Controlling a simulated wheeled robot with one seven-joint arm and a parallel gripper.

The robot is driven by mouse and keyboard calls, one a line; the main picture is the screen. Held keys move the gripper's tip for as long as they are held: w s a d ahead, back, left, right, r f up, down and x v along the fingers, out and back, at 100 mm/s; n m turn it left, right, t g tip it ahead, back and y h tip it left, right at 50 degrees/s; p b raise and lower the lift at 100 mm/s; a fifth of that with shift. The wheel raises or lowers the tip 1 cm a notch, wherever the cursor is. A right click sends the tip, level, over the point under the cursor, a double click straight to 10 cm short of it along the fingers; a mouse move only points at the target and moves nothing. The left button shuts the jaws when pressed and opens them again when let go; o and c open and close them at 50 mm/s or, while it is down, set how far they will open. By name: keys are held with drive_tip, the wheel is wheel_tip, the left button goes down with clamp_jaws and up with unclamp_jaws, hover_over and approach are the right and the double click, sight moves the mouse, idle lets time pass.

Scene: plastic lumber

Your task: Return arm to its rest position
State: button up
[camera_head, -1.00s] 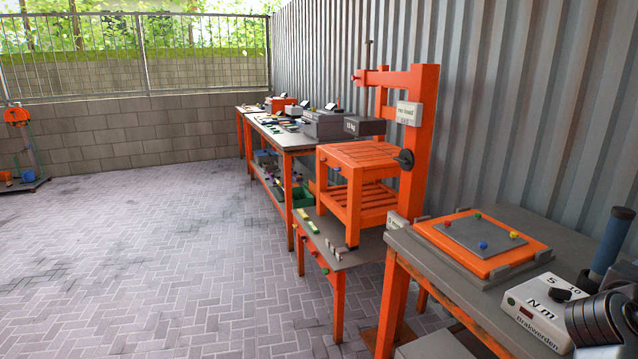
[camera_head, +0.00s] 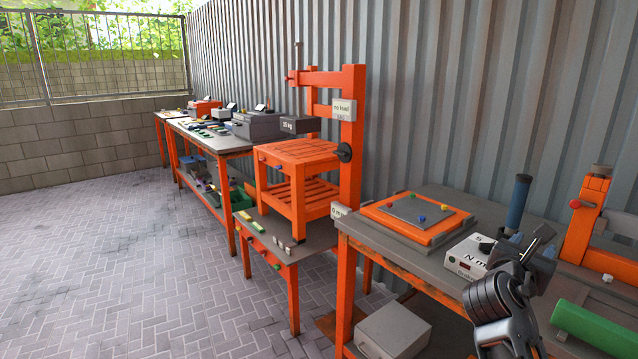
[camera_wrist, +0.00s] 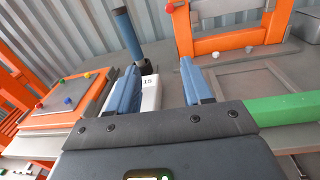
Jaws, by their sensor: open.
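My arm (camera_head: 500,302) shows at the lower right of the head view, raised beside the front edge of the near workbench (camera_head: 400,262). In the wrist view my gripper (camera_wrist: 160,88) has two blue fingers spread apart with nothing held between them. Behind the fingers, a white box (camera_wrist: 152,95) with numbers on it stands on the bench. In the head view the fingertips are small and partly hidden by the arm's dark links.
An orange tray (camera_head: 417,219) with coloured knobs, a blue upright cylinder (camera_head: 518,204), a green bar (camera_head: 594,326) and an orange frame (camera_head: 585,222) stand on the bench around my arm. A grey box (camera_head: 393,330) sits below. The paved floor (camera_head: 120,270) at left is open.

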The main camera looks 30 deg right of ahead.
drive_tip(key=s+a+f+m+t+y, duration=0.25)
drive_tip(key=a+f+t+y, duration=0.4)
drive_tip(key=a, duration=0.65)
drive_tip(key=s+a+f+m+t+y, duration=0.25)
drive_tip(key=a+f, duration=0.65)
drive_tip(key=a, duration=0.5)
drive_tip(key=s+a+r+m+t+y, duration=0.1)
drive_tip(key=s+a+r+m+y, duration=0.2)
drive_tip(key=s+a+m, duration=0.4)
drive_tip(key=s+a+r+m+t+y, duration=0.2)
drive_tip(key=s+a+r+m+y, duration=0.2)
drive_tip(key=s+a+m, duration=0.3)
drive_tip(key=s+y, duration=0.1)
drive_tip(key=s, duration=0.4)
drive_tip(key=shift+a+y, duration=0.25)
drive_tip(key=shift+y, duration=0.05)
